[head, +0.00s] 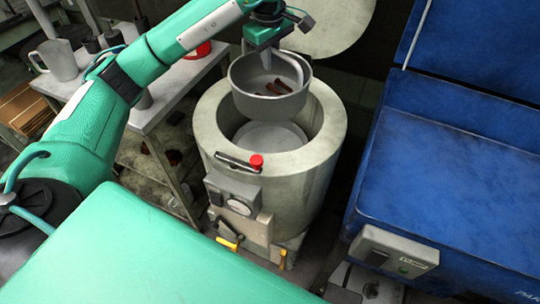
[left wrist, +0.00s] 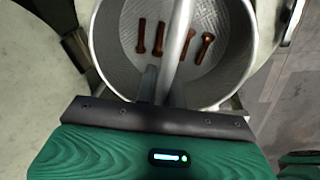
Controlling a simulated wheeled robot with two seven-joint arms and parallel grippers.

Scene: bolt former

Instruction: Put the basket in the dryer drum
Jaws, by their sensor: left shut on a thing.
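The basket (head: 268,103) is a grey metal bowl with an arched handle. It hangs above the open round mouth of the dryer drum (head: 325,165), over its back part and apart from the drum floor. Several brown bolts lie in the basket, and they show clearly in the left wrist view (left wrist: 160,38). My left gripper (head: 266,46) is shut on the basket's handle (left wrist: 180,35) from above. The handle hides part of the basket floor. The drum's inside floor (head: 270,138) is pale and looks empty where visible. My right gripper is not in view.
The drum's round lid (head: 325,22) stands open behind it. A red knob (head: 256,161) sits on the front rim. A blue machine (head: 450,150) stands close on the right. A metal table (head: 165,100) with a mug (head: 58,60) and a red container (head: 198,50) is at left.

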